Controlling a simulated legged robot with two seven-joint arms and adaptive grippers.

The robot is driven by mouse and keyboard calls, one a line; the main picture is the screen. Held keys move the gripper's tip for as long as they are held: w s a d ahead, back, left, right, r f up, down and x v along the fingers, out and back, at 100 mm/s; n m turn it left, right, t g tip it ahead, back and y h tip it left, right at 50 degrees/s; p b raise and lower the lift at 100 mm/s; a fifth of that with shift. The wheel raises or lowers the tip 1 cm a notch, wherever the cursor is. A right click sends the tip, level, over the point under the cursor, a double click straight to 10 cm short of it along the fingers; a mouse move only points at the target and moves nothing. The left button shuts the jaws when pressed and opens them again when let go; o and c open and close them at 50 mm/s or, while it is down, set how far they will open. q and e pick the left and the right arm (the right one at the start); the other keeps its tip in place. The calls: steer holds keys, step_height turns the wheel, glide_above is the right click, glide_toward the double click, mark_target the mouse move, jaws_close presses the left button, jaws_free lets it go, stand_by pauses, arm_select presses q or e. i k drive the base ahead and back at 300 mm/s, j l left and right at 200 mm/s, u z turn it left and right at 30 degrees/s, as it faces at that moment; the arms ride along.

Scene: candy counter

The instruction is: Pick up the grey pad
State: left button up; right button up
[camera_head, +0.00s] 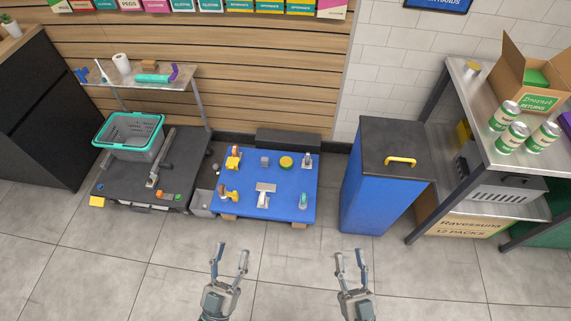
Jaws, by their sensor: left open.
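A small grey square piece (264,161) lies on the blue mat (285,208) of a low platform, in the back row; it looks like the grey pad, but it is too small to be sure. A pale grey T-shaped tool (265,189) lies in front of it. My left gripper (232,250) is open and empty over the floor, in front of the platform. My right gripper (350,254) is open and empty, further right. Both are apart from everything on the mat.
Yellow tools (233,157) and a yellow disc (286,162) share the mat. A dark cart (120,180) with a teal-rimmed basket (130,116) stands left. A blue bin (375,190) and a metal shelf (500,160) with cans stand right. The front floor is clear.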

mark_target(265, 161)
steer(key=i+j+z, duration=0.2)
steer(key=i, duration=0.3)
steer(key=i+j+z, duration=0.2)
steer(key=i, duration=0.3)
steer(key=i+j+z, duration=0.25)
steer(key=i+j, duration=0.25)
